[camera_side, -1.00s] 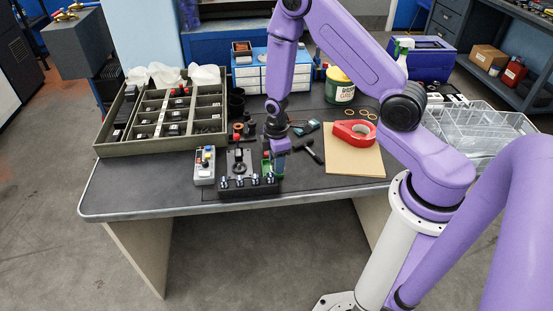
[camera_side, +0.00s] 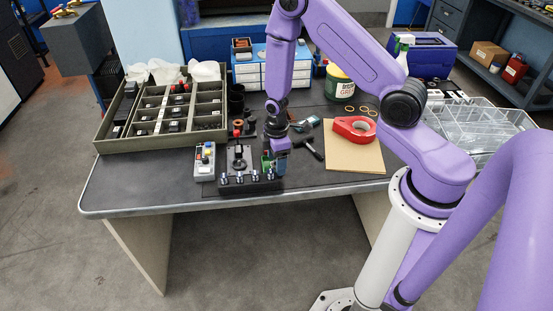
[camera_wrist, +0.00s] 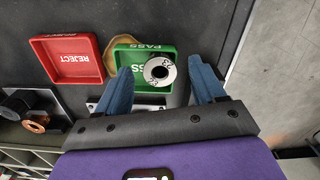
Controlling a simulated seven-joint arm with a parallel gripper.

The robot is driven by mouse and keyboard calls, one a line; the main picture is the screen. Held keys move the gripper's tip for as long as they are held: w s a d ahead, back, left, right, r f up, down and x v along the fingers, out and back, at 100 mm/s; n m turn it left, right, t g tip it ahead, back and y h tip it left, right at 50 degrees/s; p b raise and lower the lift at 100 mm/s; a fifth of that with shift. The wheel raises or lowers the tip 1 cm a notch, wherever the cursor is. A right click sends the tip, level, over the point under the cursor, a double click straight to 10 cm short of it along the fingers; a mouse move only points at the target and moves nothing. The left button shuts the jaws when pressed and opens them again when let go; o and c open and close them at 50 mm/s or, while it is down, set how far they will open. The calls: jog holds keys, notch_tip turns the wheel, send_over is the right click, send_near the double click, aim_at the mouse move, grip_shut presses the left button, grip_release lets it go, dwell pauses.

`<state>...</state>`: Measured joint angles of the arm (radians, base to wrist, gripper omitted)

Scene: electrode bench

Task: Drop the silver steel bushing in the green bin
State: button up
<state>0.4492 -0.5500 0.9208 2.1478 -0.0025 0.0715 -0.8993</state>
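The silver bushing (camera_wrist: 160,71), a short ring with dark markings and a dark bore, shows in the wrist view within the outline of the green bin (camera_wrist: 124,56), which is marked PASS. I cannot tell whether it rests flat on the bin's floor. My gripper (camera_wrist: 160,65) has its two blue fingers either side of the bushing, with gaps on both sides, so it is open. In the side view my gripper (camera_side: 281,162) points down over the green bin (camera_side: 266,162), hiding most of it. The bushing cannot be made out there.
A red bin (camera_wrist: 73,58) marked REJECT sits left of the green one in the wrist view. In the side view, a dark block with several knobs (camera_side: 249,185) stands close in front of my gripper. A grey button box (camera_side: 204,161) and a tape dispenser (camera_side: 355,129) are nearby.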

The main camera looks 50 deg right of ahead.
notch_tip(320, 180, up, 17)
jog(key=shift+r, duration=0.2)
dwell(0.9)
jog(key=shift+r, duration=0.15)
jog(key=shift+r, duration=2.35)
jog(key=shift+a, duration=0.15)
jog(key=s+a+r, duration=0.1)
jog(key=s+a, duration=0.1)
jog(key=s, duration=0.6)
jog(key=s+a+r, duration=0.1)
jog(key=s+a, duration=0.2)
jog(key=s, duration=0.5)
jog(key=s+a+r+n, duration=0.1)
jog(key=s+a, duration=0.2)
jog(key=s, duration=0.6)
jog(key=shift+r, duration=0.35)
